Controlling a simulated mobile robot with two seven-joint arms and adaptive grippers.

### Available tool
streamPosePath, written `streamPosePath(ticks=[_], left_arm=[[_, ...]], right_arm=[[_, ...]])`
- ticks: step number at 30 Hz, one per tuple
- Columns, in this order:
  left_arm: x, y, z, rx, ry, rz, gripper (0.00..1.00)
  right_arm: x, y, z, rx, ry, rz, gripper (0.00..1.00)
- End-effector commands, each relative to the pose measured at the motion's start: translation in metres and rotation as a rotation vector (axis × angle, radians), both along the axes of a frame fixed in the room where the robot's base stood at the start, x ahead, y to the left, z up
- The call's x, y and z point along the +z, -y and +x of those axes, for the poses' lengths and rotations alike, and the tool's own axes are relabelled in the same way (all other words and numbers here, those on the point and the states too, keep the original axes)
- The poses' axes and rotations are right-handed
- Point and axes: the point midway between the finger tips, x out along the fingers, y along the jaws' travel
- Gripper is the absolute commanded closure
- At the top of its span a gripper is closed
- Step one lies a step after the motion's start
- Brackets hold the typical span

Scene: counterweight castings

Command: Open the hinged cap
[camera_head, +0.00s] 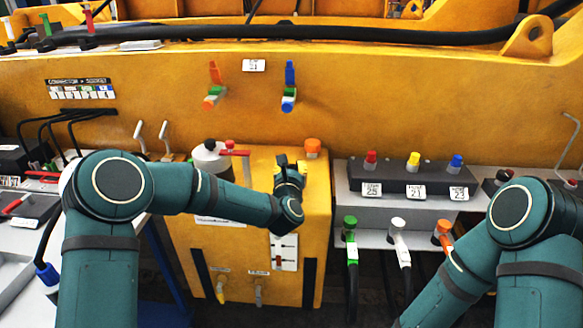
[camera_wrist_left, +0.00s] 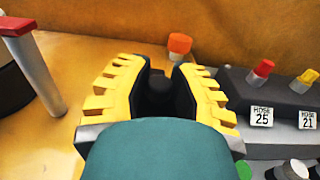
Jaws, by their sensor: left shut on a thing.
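My left gripper (camera_head: 289,167) reaches over the top of the yellow cabinet. Its yellow-toothed fingers (camera_wrist_left: 157,85) are closed on a dark, rounded part (camera_wrist_left: 158,78), seemingly the hinged cap. Most of this part is hidden between the fingers, so I cannot tell its hinge or how far it is raised. An orange knob (camera_head: 312,146) stands just beyond the gripper and also shows in the left wrist view (camera_wrist_left: 179,44). My right arm comes in from the right, and its gripper is out of view.
To the right, a dark block (camera_head: 395,176) has red, yellow and blue caps above labelled hose connectors. A yellow casting wall (camera_head: 400,95) closes the back.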

Motion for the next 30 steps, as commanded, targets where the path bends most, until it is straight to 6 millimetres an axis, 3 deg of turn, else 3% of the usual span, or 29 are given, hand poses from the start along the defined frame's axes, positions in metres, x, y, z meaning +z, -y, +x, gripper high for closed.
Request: streamPosePath(ticks=[8, 20, 30], left_arm=[[0.01, 0.0, 0.004, 0.0, -0.106, -0.002, 1.0], [0.024, 0.0, 0.015, -0.001, -0.355, -0.002, 1.0], [0.03, 0.001, 0.023, -0.002, -0.512, -0.001, 1.0]], right_arm=[[0.02, 0.0, -0.003, 0.002, -0.008, 0.001, 1.0], [0.075, -0.002, -0.013, 0.006, -0.03, 0.006, 1.0], [0.123, 0.001, 0.005, -0.024, 0.008, -0.003, 1.0]])
